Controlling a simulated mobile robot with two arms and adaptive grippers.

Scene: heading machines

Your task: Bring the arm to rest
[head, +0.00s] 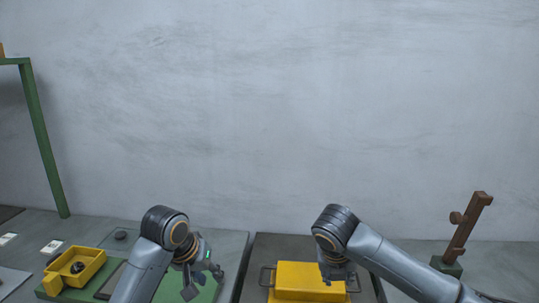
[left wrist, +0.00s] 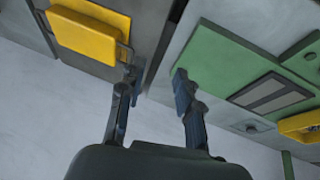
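My left arm comes in from the lower left of the head view. Its gripper (head: 196,284) hangs over the green board (head: 207,292). In the left wrist view the two fingers of this gripper (left wrist: 158,84) stand apart with nothing between them. My right arm comes in from the lower right, and its gripper (head: 334,271) is over the yellow box (head: 298,282). The right fingers are small and partly hidden, so their opening is unclear.
A yellow bin (head: 93,263) with a dark part in it stands at the left, near a green frame (head: 43,140). A brown post (head: 466,227) on a green base stands at the right. A plain wall (head: 270,110) closes the back.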

